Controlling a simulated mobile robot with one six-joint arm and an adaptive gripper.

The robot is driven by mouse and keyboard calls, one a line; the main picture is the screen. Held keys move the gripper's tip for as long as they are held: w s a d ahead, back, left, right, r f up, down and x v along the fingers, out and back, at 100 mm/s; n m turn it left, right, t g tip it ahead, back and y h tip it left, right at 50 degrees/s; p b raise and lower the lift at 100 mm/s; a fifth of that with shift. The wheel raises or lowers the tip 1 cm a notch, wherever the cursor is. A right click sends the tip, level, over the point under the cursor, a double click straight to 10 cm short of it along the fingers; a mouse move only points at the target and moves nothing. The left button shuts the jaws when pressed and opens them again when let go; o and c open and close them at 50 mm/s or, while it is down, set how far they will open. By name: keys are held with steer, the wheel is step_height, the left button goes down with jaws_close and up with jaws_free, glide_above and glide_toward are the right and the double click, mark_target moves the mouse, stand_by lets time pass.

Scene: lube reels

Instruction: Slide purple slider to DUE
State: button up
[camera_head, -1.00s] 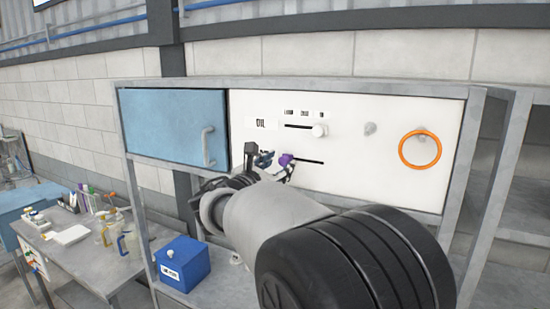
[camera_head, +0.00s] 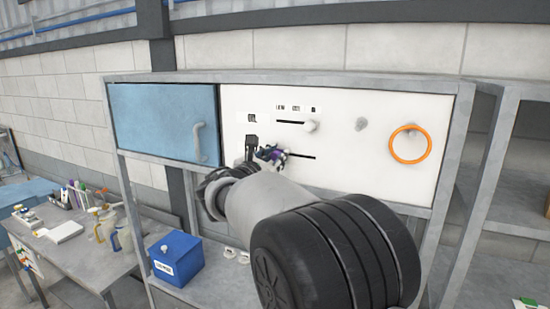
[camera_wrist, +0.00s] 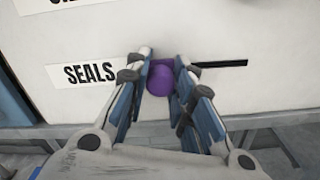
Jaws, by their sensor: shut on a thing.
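The purple slider (camera_wrist: 161,80) is a round knob at the left end of a dark slot in the white panel (camera_head: 340,178), as the wrist view shows. My gripper (camera_wrist: 161,72) is shut on it, with one finger on each side of the knob. In the head view my gripper (camera_head: 270,155) covers most of the knob and the slot's left part. The slot runs on to the right of the fingers. A label reading SEALS (camera_wrist: 90,73) is left of the slot. I cannot read a DUE label clearly.
Above is another slot with a white knob (camera_head: 311,126) at its right end and small labels over it. An orange ring (camera_head: 410,144) hangs at the right. A blue door (camera_head: 160,124) is at the left. A blue box (camera_head: 177,258) stands on the shelf below.

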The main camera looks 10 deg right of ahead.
jaws_close()
